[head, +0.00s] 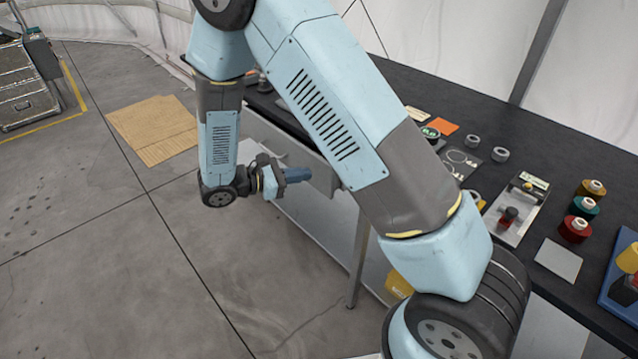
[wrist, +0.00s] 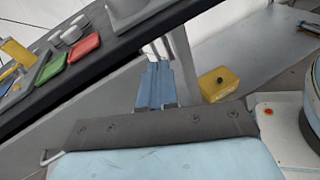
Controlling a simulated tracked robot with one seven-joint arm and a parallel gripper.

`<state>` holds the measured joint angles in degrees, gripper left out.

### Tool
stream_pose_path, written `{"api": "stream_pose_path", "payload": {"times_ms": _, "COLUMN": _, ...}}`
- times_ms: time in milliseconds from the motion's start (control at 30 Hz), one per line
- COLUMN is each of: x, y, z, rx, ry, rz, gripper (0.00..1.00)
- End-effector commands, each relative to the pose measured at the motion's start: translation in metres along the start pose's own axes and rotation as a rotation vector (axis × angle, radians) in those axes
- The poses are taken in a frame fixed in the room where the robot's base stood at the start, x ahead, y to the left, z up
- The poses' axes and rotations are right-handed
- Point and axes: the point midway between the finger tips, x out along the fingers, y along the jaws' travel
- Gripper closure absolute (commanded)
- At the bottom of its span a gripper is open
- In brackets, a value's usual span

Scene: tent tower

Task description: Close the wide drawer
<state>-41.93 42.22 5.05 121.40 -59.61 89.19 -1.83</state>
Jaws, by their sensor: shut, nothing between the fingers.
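The wide drawer appears as a long grey front (head: 322,178) under the black-topped workbench (head: 400,92). My arm covers much of it in the head view, and how far it stands out is hard to tell. In the wrist view a grey panel (wrist: 95,108) runs diagonally below the bench edge, with a small pale handle (wrist: 46,158) at lower left. My gripper (head: 306,174) is shut and empty, its blue fingers beside the grey front. In the wrist view the gripper (wrist: 154,68) points towards a bench leg; contact with the drawer cannot be made out.
A yellow box (wrist: 219,84) sits on the lower shelf (wrist: 265,45). Spools (head: 575,228), small trays and rings lie on the bench top. A cardboard sheet (head: 152,130) and a metal case (head: 25,90) are at left. The floor in front is clear.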

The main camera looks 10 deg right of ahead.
Motion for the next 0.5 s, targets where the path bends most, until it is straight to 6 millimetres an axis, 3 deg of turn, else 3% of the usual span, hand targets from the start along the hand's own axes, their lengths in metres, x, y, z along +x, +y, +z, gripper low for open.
{"api": "stream_pose_path", "payload": {"times_ms": 300, "x": -0.030, "y": -0.005, "z": -0.073, "rx": -0.151, "ry": -0.119, "rz": 0.212, "gripper": 1.00}}
{"api": "stream_pose_path", "payload": {"times_ms": 500, "x": -0.042, "y": -0.009, "z": -0.101, "rx": -0.203, "ry": -0.163, "rz": 0.300, "gripper": 1.00}}
